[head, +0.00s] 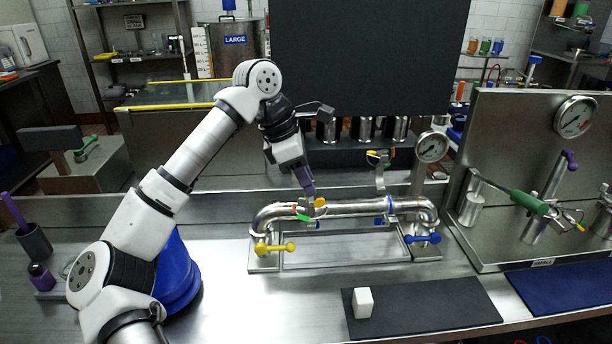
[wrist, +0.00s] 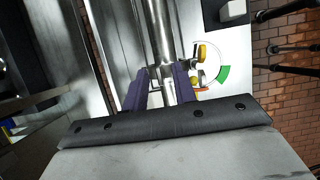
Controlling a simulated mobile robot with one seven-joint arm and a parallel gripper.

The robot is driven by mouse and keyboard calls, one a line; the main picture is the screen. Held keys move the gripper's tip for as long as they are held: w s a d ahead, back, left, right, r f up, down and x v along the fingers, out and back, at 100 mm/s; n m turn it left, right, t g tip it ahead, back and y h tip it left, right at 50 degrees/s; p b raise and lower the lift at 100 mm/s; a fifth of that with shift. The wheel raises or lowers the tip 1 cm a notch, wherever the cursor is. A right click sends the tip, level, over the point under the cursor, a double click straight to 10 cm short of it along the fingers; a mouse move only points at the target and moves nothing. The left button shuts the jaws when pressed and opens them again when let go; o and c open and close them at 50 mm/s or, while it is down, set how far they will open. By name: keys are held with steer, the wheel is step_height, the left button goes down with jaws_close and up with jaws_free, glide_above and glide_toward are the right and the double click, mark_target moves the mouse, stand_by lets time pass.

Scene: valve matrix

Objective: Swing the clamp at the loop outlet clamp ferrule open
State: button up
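A steel pipe loop (head: 345,208) stands on the bench. A clamp (head: 308,208) sits around its left part, with a yellow knob (head: 320,202) and a red-and-green marker beside it. I cannot read which ferrule is the outlet. My gripper (head: 308,190) points down just above this clamp. In the wrist view, my purple fingers (wrist: 160,80) are apart, one on each side of the pipe (wrist: 160,30) and its clamp. The yellow knob (wrist: 201,52) and a green-and-red arc show just right of the right finger. Whether a finger touches the clamp is unclear.
A yellow-handled valve (head: 275,248) and a blue-handled valve (head: 422,238) stand at the front of the loop. A pressure gauge (head: 431,147) rises at its right. A white block (head: 363,302) lies on a dark mat (head: 430,308). A steel panel stands further right.

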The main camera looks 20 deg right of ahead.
steer(key=shift+f, duration=0.1)
jaws_close()
